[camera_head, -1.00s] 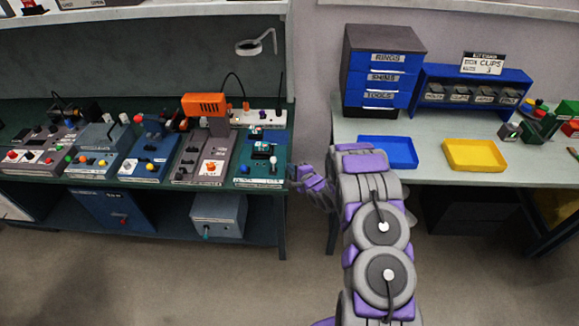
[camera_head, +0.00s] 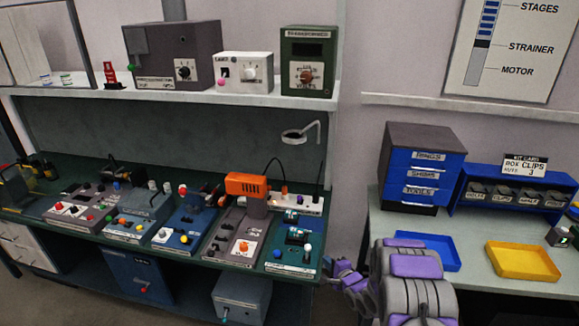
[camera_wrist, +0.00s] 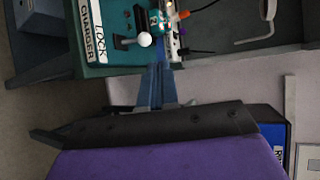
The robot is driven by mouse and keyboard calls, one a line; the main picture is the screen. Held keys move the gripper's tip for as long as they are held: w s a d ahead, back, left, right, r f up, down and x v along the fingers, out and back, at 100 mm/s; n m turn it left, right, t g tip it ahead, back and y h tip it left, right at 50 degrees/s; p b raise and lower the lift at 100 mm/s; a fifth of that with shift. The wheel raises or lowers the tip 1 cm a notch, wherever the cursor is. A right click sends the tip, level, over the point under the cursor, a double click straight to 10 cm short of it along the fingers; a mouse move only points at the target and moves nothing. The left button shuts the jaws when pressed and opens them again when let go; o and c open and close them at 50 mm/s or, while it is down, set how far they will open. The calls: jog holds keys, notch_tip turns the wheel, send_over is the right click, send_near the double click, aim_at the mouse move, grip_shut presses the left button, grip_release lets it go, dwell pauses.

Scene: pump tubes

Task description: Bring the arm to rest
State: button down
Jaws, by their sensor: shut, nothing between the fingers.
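My gripper (camera_head: 346,274) is at the end of my purple and grey arm, low at the right of the head view. It hangs in front of the gap between the green bench and the pale table. In the wrist view my gripper (camera_wrist: 158,70) has its fingers together with nothing between them. They point up the picture toward the green bench edge and a panel labelled CHARGER LOCK (camera_wrist: 92,30) with a white-knobbed lever. I cannot tell the exact distance to that edge.
The green bench (camera_head: 50,178) carries several control panels and an orange tool (camera_head: 246,184). On the pale table (camera_head: 395,228) stand a blue drawer cabinet (camera_head: 425,175), a blue tray (camera_head: 440,250) and a yellow tray (camera_head: 522,262). A shelf (camera_head: 180,96) holds boxes above. Floor is open at lower left.

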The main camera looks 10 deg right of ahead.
jog(key=s+d+r+n+g+h+b, duration=0.2)
jog(key=s+d+r+n+g+h, duration=0.15)
jog(key=d+r, duration=0.3)
jog(key=s+a+r+n+g+h+b, duration=0.2)
jog(key=s+a+r+n+g+h, duration=0.15)
jog(key=s+r, duration=0.5)
jog(key=s+a+r+n+g+y+b, duration=0.1)
jog(key=s+a+r+n+g, duration=0.1)
jog(key=s, duration=1.1)
jog(key=s+a+r+n+g+y+b, duration=0.1)
jog(key=s+a+r+n+g, duration=0.1)
jog(key=s, duration=1.2)
jog(key=s+a+r+n+g+b, duration=0.1)
jog(key=s+a+n+g, duration=0.3)
jog(key=s, duration=0.9)
jog(key=shift+s+a+r+n+g+y, duration=0.35)
jog(key=shift+a+r+n+y, duration=0.1)
jog(key=shift+a+n, duration=0.55)
jog(key=shift+a, duration=0.25)
jog(key=shift+a, duration=0.3)
jog(key=shift+d, duration=0.3)
